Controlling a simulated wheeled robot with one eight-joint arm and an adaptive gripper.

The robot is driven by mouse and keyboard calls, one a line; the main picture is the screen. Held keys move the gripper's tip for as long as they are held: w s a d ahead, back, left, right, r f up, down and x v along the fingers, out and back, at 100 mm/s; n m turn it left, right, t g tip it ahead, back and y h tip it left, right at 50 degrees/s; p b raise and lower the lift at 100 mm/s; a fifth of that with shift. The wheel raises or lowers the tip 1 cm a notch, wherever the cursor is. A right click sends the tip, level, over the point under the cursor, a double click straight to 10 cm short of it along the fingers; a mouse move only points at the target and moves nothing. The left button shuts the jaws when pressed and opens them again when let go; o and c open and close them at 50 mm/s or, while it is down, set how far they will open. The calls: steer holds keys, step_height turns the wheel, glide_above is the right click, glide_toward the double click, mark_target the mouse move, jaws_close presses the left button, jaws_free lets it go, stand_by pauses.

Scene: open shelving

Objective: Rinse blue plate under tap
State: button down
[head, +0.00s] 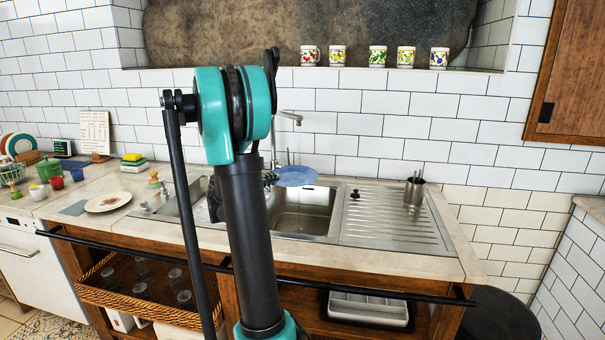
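The blue plate (296,177) is in the air over the back of the sink (303,222), nearly flat and slightly tilted. My gripper (270,178) shows as a small dark shape at the plate's left edge. It appears shut on that edge, though my arm hides most of it. The tap (290,117) has its spout end above the plate. I cannot make out any water running from it. The tap's lower part is partly hidden behind my arm.
A ribbed drainer (395,222) right of the sink holds a steel cup (414,190). A cream plate (108,202), sponges (133,160) and small cups stand on the left counter. Several patterned mugs (377,56) line the ledge above. A rail (400,297) runs along the front.

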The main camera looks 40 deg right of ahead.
steer(key=shift+s+a+r, duration=0.35)
steer(key=shift+a+r, duration=0.4)
steer(key=shift+a, duration=0.1)
steer(key=shift+s+a+r, duration=0.35)
steer(key=shift+a+r, duration=0.35)
steer(key=shift+a, duration=0.1)
